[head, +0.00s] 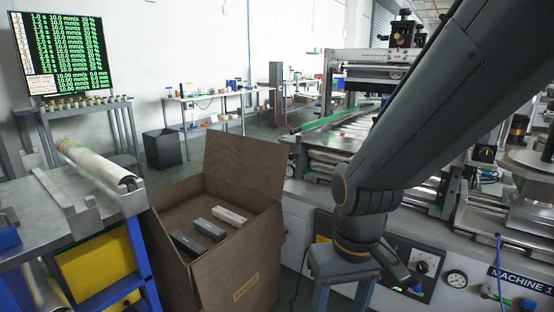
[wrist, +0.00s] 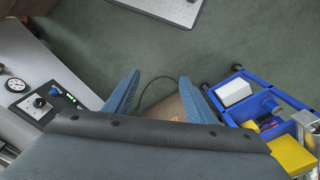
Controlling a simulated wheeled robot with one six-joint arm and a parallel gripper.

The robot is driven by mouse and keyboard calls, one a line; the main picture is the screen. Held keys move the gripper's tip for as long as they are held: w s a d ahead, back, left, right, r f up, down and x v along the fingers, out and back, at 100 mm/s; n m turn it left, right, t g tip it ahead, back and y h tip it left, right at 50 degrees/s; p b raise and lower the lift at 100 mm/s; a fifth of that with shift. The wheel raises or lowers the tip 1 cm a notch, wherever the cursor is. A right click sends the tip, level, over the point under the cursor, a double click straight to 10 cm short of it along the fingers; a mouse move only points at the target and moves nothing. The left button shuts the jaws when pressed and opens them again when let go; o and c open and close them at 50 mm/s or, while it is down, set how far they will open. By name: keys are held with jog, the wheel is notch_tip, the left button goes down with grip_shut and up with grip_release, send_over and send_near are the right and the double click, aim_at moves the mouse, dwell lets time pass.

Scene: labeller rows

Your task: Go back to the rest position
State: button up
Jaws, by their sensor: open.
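My gripper (head: 345,298) hangs at the end of my arm in the head view, pointing down, to the right of the open brown box (head: 235,280) and in front of the machine. In the wrist view my gripper (wrist: 160,78) has its two blue fingers spread apart with nothing between the tips. A brown piece of the box (wrist: 172,112) shows between the fingers, lower down. My gripper is apart from the box and empty.
Three grey bars (head: 205,228) lie in the box. The machine's control panel (head: 420,268) is close behind my gripper. A bench (head: 95,205) with a roller stands at left. A blue cart (wrist: 270,110) shows at right in the wrist view. Green floor is clear ahead.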

jog(key=s+d+r+m+p, duration=0.2)
jog(key=d+r+p, duration=0.6)
jog(key=r+p, duration=0.1)
jog(key=shift+r+h+p, duration=0.2)
jog(key=shift+h+p, duration=0.1)
jog(key=shift+p, duration=0.6)
jog(key=shift+d, duration=0.2)
